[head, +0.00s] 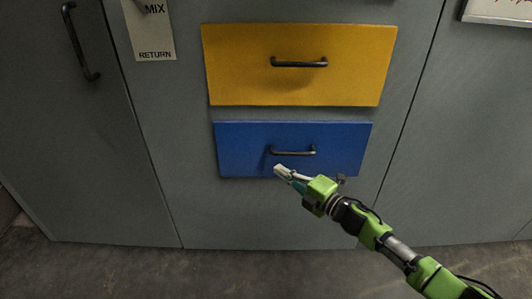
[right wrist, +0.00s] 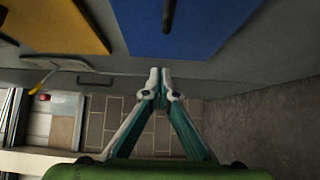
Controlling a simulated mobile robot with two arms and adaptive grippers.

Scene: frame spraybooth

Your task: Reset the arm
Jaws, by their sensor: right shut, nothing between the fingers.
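My right arm comes in from the lower right in the head view. Its gripper (head: 281,172) is shut and empty, in front of the lower edge of the blue drawer (head: 235,145), just below and left of that drawer's black handle (head: 293,152). In the right wrist view the fingertips (right wrist: 160,75) meet with nothing between them. The blue drawer front (right wrist: 200,25) and its dark handle (right wrist: 168,15) lie beyond the fingertips there, and the fingers do not appear to hold the handle. My left gripper is not in view.
A yellow drawer (head: 240,75) with a black handle (head: 299,63) is above the blue one. A grey cabinet front (head: 430,150) surrounds both, with a dark door handle (head: 80,40) at left. A RETURN label (head: 154,45) hangs upper left. Bare floor (head: 130,272) lies below.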

